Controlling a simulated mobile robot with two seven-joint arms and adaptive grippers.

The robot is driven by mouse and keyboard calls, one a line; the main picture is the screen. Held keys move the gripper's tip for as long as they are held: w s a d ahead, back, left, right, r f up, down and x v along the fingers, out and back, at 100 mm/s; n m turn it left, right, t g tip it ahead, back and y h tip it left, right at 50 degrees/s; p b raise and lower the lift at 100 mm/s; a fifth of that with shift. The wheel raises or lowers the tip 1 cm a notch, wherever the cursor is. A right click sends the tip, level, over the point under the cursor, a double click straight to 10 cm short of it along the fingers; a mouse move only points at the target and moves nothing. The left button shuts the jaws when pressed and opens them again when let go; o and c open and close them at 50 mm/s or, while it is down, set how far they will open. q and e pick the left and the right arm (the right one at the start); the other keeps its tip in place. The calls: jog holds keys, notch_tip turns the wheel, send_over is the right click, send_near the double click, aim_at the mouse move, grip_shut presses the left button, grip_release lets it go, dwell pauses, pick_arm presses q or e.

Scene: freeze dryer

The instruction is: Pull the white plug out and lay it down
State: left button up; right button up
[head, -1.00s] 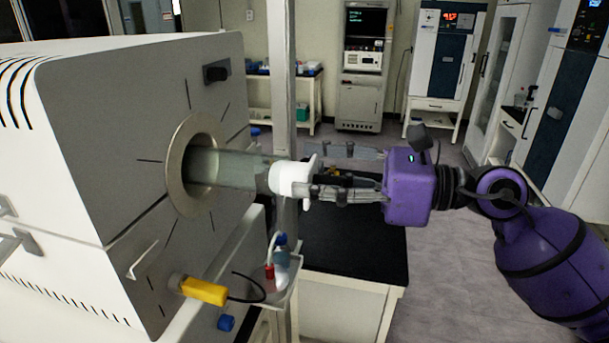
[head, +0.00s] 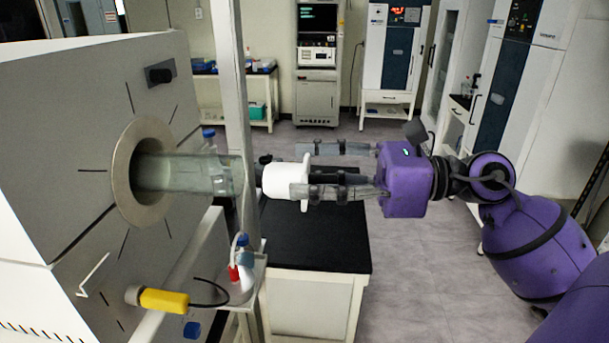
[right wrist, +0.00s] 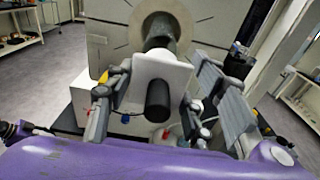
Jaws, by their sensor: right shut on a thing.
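The white plug (head: 283,181) is a white cylinder with a flange, just right of the open end of the glass tube (head: 205,175) in the head view. A narrow gap shows between tube end and plug, roughly in line with each other. My right gripper (head: 314,171) is shut on the plug, its fingers pointing left toward the tube. In the right wrist view the plug's white flange (right wrist: 157,70) and black handle (right wrist: 158,102) show between the fingers; the handle's exact contact is unclear. My left gripper is not in view.
The tube comes out of a metal ring (head: 126,172) in a grey furnace front. A black-topped table (head: 320,235) stands below the gripper, its visible top largely clear. A vertical post (head: 229,80) and a small shelf with bottles (head: 243,278) are near the tube end.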

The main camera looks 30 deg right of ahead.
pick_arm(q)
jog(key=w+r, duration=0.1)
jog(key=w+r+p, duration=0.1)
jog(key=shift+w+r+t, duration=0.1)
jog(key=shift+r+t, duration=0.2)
pick_arm(e)
jog(key=s, duration=0.6)
jog(key=shift+s+a, duration=0.3)
jog(key=shift+a, duration=0.15)
